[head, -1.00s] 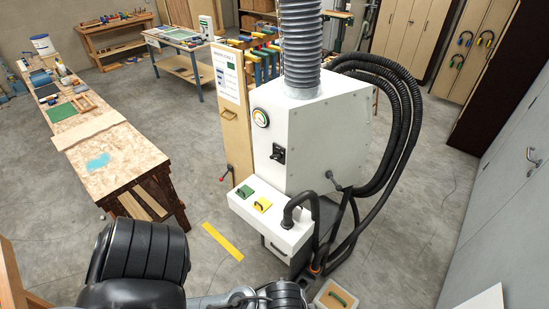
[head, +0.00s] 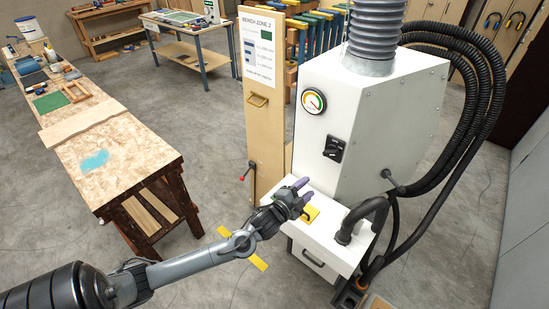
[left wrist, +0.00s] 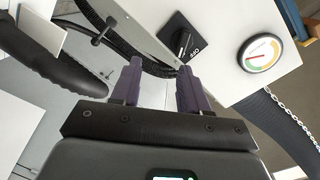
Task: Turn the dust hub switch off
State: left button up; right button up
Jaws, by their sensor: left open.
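The dust hub (head: 390,110) is a white cabinet with a grey ribbed duct on top. Its switch (head: 333,148) is a black rotary knob on a dark plate on the front face, below a round gauge (head: 313,101). My left gripper (head: 304,189) is open and empty, below and left of the switch, above the white ledge. Its purple fingers (left wrist: 159,75) point toward the hub and are apart from the switch. My right gripper is out of view.
A thick black hose (head: 362,213) rises from the ledge to the right. A wooden panel with a sign (head: 264,120) stands left of the hub. The workbench (head: 122,150) is further left.

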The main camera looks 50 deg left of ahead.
aim_at(328, 155)
pick_arm(q)
jog(key=shift+t+y, duration=0.3)
jog(key=shift+t, duration=0.4)
jog(key=r+b+x, duration=0.1)
jog(key=x, duration=0.4)
jog(key=a+x, duration=0.1)
jog(key=x, duration=0.4)
jog(key=r+b+x, duration=0.1)
jog(key=x, duration=0.3)
jog(key=shift+w+a+r+b, duration=0.2)
jog(key=shift+a+r+b, duration=0.15)
jog(key=shift+a, duration=0.05)
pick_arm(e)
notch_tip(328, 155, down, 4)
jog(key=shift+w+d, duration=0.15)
pick_arm(q)
grip_shut()
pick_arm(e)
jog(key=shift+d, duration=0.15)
